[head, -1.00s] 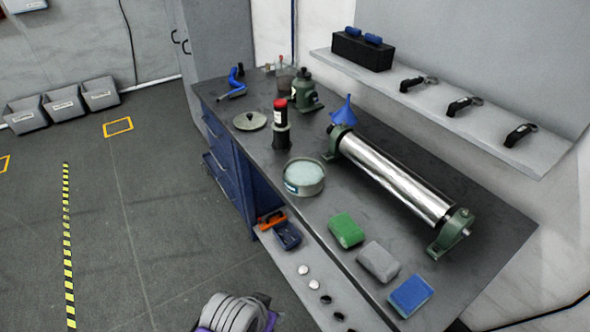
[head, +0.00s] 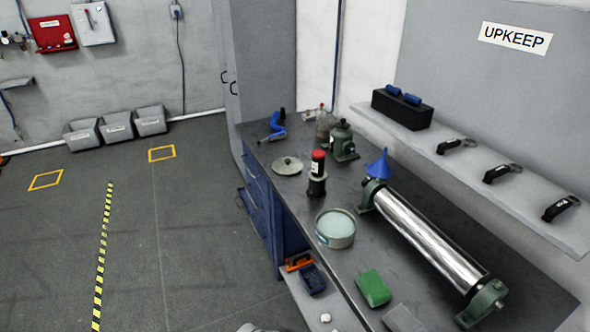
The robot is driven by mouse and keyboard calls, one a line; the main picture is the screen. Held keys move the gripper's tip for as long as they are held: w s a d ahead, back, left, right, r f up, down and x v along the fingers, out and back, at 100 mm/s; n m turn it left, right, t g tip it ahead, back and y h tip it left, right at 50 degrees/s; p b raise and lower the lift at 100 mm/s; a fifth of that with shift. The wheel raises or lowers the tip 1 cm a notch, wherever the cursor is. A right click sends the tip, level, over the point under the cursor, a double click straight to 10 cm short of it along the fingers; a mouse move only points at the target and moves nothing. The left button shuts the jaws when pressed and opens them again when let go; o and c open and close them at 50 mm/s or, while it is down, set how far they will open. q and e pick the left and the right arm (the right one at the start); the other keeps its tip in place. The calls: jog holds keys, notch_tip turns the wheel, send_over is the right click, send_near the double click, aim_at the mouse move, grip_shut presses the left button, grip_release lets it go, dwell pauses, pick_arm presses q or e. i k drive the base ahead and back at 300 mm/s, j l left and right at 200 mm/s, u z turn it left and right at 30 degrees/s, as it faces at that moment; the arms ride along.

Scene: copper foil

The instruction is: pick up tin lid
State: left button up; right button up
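The tin lid (head: 287,165) is a round, flat grey-green disc with a dark knob in its middle. It lies flat on the dark workbench (head: 335,280), toward its far left end. An open round tin (head: 335,229) with a pale filling and a label on its side stands nearer on the same bench. Neither of my grippers can be made out in the head view. A small grey rounded piece, probably part of my arm, shows at the bottom edge.
A black red-capped bottle (head: 317,176) stands right of the lid. A blue gooseneck tool (head: 275,126) and a green jack (head: 342,142) are behind it. A shiny roller (head: 425,235) and a green block (head: 373,289) lie nearer. The floor left of the bench is free.

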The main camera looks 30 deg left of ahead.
aim_at(285, 165)
jog(key=i+j+z, duration=0.25)
jog(key=j+z, duration=0.15)
jog(key=j, duration=1)
jog(key=j+z, duration=0.4)
jog(key=j, duration=1)
jog(key=i+j+z, duration=0.1)
jog(key=i+j, duration=0.15)
jog(key=i+j+z, duration=0.1)
jog(key=i+j, duration=0.15)
jog(key=j, duration=0.2)
